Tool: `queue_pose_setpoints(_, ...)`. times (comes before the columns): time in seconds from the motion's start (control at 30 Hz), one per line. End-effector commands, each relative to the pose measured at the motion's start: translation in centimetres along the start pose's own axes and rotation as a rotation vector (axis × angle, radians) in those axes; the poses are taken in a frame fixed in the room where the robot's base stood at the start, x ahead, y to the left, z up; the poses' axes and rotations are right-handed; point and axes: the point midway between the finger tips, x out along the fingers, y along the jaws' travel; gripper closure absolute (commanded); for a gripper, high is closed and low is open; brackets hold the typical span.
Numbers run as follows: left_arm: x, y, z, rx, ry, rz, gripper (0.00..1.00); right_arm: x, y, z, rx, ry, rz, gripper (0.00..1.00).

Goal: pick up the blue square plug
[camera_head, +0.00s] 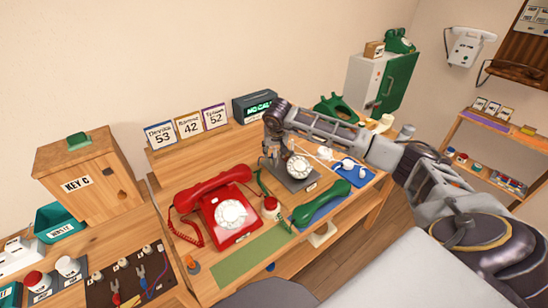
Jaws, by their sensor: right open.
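I cannot pick out the blue square plug for certain. A dark plug board (130,278) at the lower left has red and blue cords, and a blue cord (152,287) lies at its right side. My right arm reaches in from the right across the back of the desk. My right gripper (274,158) points down, open, beside a grey dial phone (299,168) on the desk. It partly hides the phone's left side and seems to hold nothing. My left gripper is not in view.
A red dial phone (230,214) stands mid-desk behind a green mat (250,257). A green handset (322,203) lies on a blue mat to its right. Number cards (188,126) and a dark display box (255,106) stand on the back shelf. A wooden KEY C box (80,180) stands left.

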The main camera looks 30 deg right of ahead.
Motion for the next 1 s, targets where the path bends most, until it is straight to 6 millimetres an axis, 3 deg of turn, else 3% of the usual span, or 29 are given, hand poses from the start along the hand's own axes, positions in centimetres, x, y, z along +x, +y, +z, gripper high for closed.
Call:
queue_pose_setpoints(0.3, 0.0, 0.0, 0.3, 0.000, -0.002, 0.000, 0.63, 2.9, 0.0, 0.0, 0.000, 0.001, 0.000, 0.54)
queue_pose_setpoints(0.77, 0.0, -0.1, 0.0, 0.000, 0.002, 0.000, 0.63, 3.0, 0.0, 0.0, 0.000, 0.001, 0.000, 0.54)
queue_pose_setpoints(1.0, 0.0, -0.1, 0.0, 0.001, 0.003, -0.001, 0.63, 2.9, 0.0, 0.0, 0.000, 0.001, 0.000, 0.81)
